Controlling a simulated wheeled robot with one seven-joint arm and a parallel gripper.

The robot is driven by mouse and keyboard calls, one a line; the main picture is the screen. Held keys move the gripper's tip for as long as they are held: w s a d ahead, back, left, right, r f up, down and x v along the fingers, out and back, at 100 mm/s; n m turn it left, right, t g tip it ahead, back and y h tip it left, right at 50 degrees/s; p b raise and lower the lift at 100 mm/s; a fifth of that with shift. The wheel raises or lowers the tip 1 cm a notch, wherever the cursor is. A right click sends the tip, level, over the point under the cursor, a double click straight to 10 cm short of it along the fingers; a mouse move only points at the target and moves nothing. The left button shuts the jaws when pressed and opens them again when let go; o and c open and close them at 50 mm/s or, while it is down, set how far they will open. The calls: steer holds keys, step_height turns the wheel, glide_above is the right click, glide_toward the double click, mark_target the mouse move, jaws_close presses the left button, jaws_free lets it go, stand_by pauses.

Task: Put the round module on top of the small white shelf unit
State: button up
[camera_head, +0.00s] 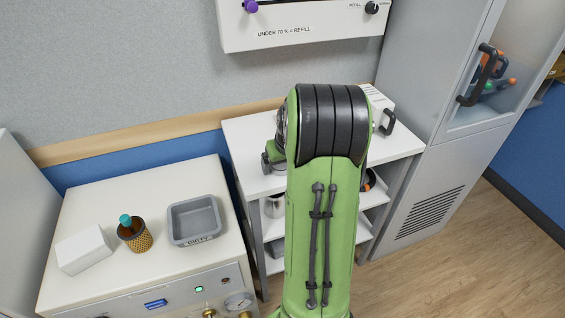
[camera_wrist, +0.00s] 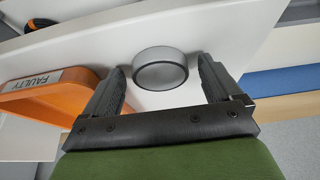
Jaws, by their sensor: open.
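The round module (camera_wrist: 160,72), a pale grey disc with a dark rim, rests on a white surface in the wrist view. My gripper (camera_wrist: 162,65) is open, with one finger on each side of the module and a small gap showing at both sides. In the head view the small white shelf unit (camera_head: 245,138) stands against the wall. My green arm reaches over it and covers much of its top. I cannot make out the module there. The white surface under the module looks like the shelf unit's top.
An orange tray marked FAULTY (camera_wrist: 45,92) lies close to the left finger. In the head view, a white case (camera_head: 378,100) with a dark handle is behind my arm. A cabinet (camera_head: 425,110) stands right; a grey DIRTY tray (camera_head: 195,222) is on the left counter (camera_head: 190,255).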

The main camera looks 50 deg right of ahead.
steer(key=p+v, duration=0.3)
steer(key=v, duration=0.9)
steer(key=a+r+n, duration=0.1)
steer(key=a+r, duration=0.1)
steer(key=a, duration=0.6)
steer(key=a+r+n, duration=0.2)
steer(key=a+r, duration=0.1)
steer(key=a, duration=0.4)
steer(key=s+a+f+n+t+y, duration=0.1)
steer(key=s+a+n+y, duration=0.1)
steer(key=s+a, duration=1)
steer(key=shift+s+a+f+n+t, duration=0.2)
steer(key=shift+a+n+t, duration=0.2)
steer(key=shift+a, duration=0.45)
steer(key=shift+r, duration=0.1)
